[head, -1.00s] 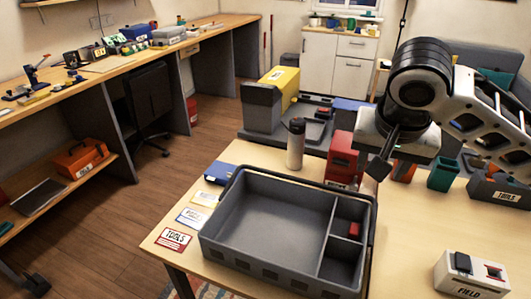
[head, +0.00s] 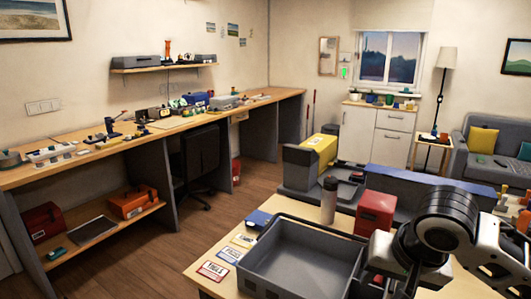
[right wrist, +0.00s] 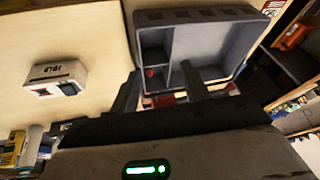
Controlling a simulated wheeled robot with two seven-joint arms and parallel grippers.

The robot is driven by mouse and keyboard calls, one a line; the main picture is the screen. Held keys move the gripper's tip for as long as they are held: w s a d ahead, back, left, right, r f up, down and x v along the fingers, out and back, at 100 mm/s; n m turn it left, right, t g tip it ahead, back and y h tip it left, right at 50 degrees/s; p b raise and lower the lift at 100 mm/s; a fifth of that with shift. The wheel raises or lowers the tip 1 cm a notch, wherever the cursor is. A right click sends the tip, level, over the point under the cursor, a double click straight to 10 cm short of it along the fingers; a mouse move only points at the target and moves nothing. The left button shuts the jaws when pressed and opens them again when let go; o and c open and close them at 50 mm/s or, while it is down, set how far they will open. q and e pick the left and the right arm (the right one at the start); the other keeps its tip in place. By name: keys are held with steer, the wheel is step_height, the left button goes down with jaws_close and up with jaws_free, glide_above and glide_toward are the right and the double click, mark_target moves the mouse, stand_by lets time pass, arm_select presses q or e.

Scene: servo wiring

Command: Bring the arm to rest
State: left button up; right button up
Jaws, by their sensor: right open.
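My right gripper (head: 408,285) shows at the lower right of the head view, in front of the right part of the grey tray (head: 262,270). In the right wrist view my right gripper (right wrist: 160,88) has its two dark fingers spread apart with nothing held between them. The tray (right wrist: 245,45) lies beyond the fingers there, with a small red piece (right wrist: 150,72) in one of its compartments. In the head view the gripper's lower end is partly cut off by the frame edge. My left gripper is in neither view.
A grey-white bottle (head: 328,200) and a red box (head: 375,213) stand behind the tray. Labelled cards (head: 212,271) lie at its left. A white box (right wrist: 55,78) sits on the table in the wrist view. The floor (head: 150,255) at left is clear.

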steer(key=s+a+f+n+t+y, duration=0.1)
steer(key=a+f+n+t+y, duration=0.1)
steer(key=a+f, duration=0.45)
steer(key=s+a+f+n+t+y, duration=0.1)
steer(key=a+f+n+y, duration=0.15)
steer(key=f, duration=0.65)
steer(key=s+d+f+n+t+h, duration=0.2)
steer(key=s+d+f, duration=0.2)
steer(key=s+f, duration=0.8)
steer(key=shift+s+d, duration=0.15)
steer(key=shift+s, duration=0.7)
